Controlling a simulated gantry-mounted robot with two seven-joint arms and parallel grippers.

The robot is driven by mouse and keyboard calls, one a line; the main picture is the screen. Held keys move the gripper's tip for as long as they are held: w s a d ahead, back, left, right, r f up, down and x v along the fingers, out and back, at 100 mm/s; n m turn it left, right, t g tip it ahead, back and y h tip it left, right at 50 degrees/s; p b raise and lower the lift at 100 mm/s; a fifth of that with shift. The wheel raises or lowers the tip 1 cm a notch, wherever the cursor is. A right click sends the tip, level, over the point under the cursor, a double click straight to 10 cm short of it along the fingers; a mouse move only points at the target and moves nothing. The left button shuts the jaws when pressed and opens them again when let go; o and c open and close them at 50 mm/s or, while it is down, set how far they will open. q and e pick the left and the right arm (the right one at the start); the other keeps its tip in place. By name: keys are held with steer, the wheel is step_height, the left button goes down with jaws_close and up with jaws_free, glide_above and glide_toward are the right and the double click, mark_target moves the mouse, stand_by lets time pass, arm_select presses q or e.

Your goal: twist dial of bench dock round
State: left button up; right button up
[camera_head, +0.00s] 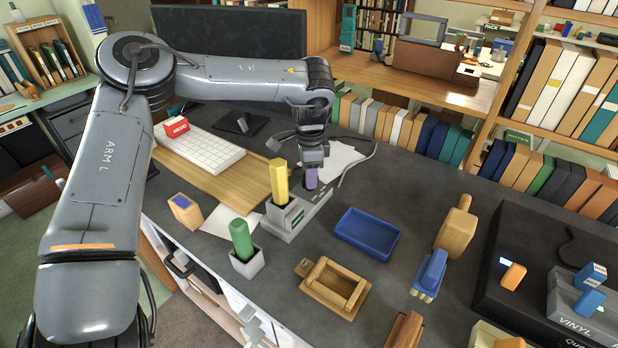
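The bench dock (291,222) is a low grey block on the dark desk, near the middle of the view. A yellow block (279,182) stands upright in its near-left part. A small purple piece, which looks like the dial (311,179), stands on its far-right part. My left gripper (312,166) points down from above, right at the top of the purple piece. The fingertips overlap it in the picture, and I cannot tell whether they grip it. My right gripper is not in view.
A white keyboard (200,148) lies behind left. A cable (362,160) runs behind the dock.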

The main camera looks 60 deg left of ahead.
arm_select(q)
steer(key=o, duration=0.6)
steer(key=shift+r, duration=0.15)
steer(key=shift+r+p, duration=2.45)
steer(key=shift+r, duration=0.95)
